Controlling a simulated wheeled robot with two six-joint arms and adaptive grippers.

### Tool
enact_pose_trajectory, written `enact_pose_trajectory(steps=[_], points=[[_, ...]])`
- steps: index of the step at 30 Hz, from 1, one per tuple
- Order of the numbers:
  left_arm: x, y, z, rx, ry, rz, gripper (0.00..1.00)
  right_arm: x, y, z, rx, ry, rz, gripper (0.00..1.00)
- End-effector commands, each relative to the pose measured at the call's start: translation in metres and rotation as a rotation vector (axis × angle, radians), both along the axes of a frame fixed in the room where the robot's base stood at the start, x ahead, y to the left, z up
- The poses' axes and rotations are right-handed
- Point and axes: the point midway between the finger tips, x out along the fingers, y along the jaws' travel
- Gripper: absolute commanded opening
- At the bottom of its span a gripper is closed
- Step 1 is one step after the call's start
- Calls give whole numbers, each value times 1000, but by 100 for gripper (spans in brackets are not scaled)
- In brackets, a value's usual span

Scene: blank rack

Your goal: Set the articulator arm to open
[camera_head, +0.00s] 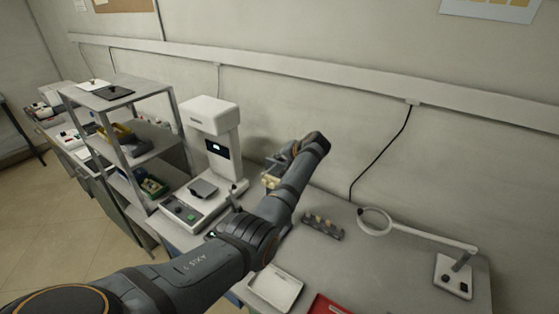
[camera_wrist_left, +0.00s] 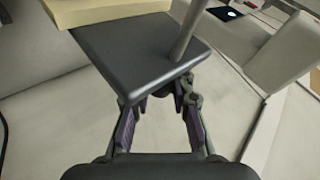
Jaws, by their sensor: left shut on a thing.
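The articulator shows in the head view as a cream model block (camera_head: 270,181), mostly hidden by my left arm. In the left wrist view its upper arm is a dark flat plate (camera_wrist_left: 138,52) with a thin grey rod (camera_wrist_left: 188,30) rising at its right side. A cream block (camera_wrist_left: 95,10) shows beyond the plate. My left gripper (camera_head: 274,168) is at the articulator. In the left wrist view its fingers (camera_wrist_left: 162,98) are at the near edge of the plate, shut on it with a gap between them. The articulator's base and hinge are hidden. My right gripper is not in view.
A white bench machine (camera_head: 213,117) stands left of my gripper, beside a grey shelf rack (camera_head: 128,104). A small holder with several pieces (camera_head: 322,227), a white tray (camera_head: 276,287), a red tray (camera_head: 328,305) and a magnifier lamp (camera_head: 375,221) are on the bench to the right.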

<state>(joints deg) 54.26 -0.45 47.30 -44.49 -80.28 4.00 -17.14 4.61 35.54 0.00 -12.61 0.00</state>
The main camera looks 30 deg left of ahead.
Motion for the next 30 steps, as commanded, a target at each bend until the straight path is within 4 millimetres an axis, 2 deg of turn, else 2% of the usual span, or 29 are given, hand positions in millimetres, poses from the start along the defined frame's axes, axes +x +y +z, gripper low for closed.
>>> enact_pose_trajectory(steps=[7, 8, 12, 14, 23, 26, 30], points=[[3, -4, 4, -5, -12, -8, 0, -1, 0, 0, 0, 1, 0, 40], [3, -4, 4, -5, -12, -8, 18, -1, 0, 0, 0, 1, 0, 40], [2, -4, 3, -5, -9, -7, 37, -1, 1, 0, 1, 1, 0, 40], [2, -3, 3, -4, -8, -5, 43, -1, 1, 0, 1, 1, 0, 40], [0, -3, 2, -2, -3, -2, 43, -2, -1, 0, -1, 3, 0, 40], [-2, -10, 8, -2, -3, -4, 43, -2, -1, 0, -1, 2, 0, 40], [-12, -33, 29, -3, -7, -5, 43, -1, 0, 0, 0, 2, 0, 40]])
